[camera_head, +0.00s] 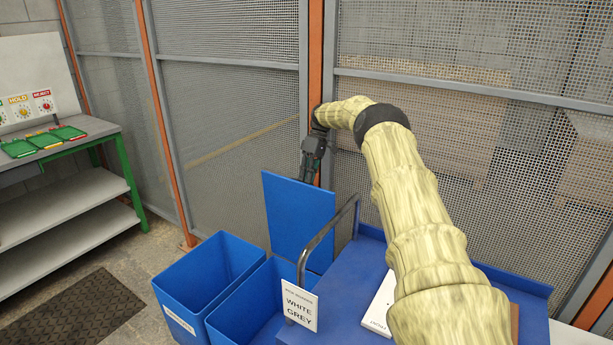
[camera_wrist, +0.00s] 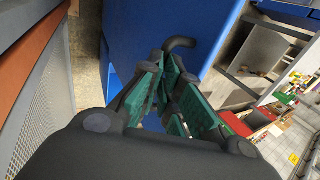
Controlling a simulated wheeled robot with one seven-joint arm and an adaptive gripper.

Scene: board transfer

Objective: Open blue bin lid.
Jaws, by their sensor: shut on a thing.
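The blue bin lid (camera_head: 300,222) stands nearly upright at the back of the right blue bin (camera_head: 228,322), whose inside shows open. In the wrist view the lid (camera_wrist: 135,30) is a large blue panel with a dark curved handle (camera_wrist: 181,42) at its edge. My gripper (camera_head: 309,172) is at the lid's upper right edge, on its far side. In the wrist view my gripper (camera_wrist: 168,78) has its green-padded fingers close together on the handle. The fingers hide part of the handle.
Another open blue bin (camera_head: 185,290) stands to the left. A blue cart (camera_head: 345,290) with a grey rail (camera_head: 328,232) and a WHITE GREY sign (camera_head: 300,306) is to the right. A mesh fence (camera_head: 235,110) rises behind. A workbench (camera_head: 60,150) stands far left.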

